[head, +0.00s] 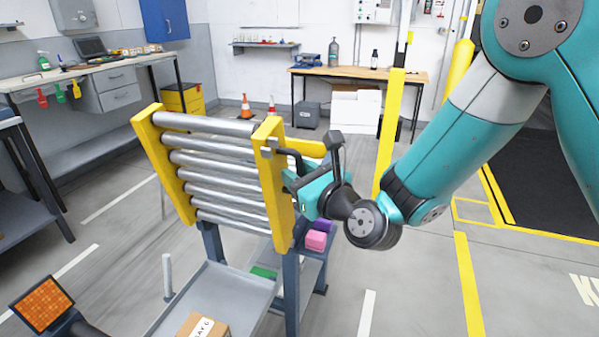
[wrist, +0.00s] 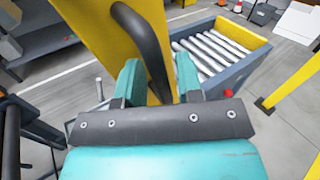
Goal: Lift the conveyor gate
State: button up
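The conveyor gate (head: 277,190) is a section of steel rollers between two yellow side rails. It stands raised and steeply tilted on its grey frame. A black bar handle (wrist: 145,45) is fixed to the yellow rail nearest my arm. My gripper (head: 300,183) is at this handle, and its teal fingers (wrist: 160,75) lie on either side of the bar in the wrist view. Yellow shows between the bar and the right finger, and I cannot tell whether the fingers clamp it. The lower end of the bar is hidden by my gripper's body.
A grey tray with a cardboard box (head: 203,327) lies below the gate. Pink and purple blocks (head: 317,240) sit beside the frame. Another roller conveyor (wrist: 225,50) shows in the wrist view. A yellow post (head: 390,130) stands behind my gripper. Workbenches line the walls; floor at right is clear.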

grip_shut()
jog(key=s+b, duration=0.1)
jog(key=s+a+f+n+b, duration=0.1)
jog(key=b, duration=0.1)
jog(key=shift+s+f+t+y+b, duration=0.15)
jog(key=shift+s+t+y+b, duration=0.15)
jog(key=shift+s+a+n+b, duration=0.1)
jog(key=shift+s+n+b, duration=0.25)
jog(key=shift+s, duration=0.15)
jog(key=shift+o, duration=1.1)
grip_release()
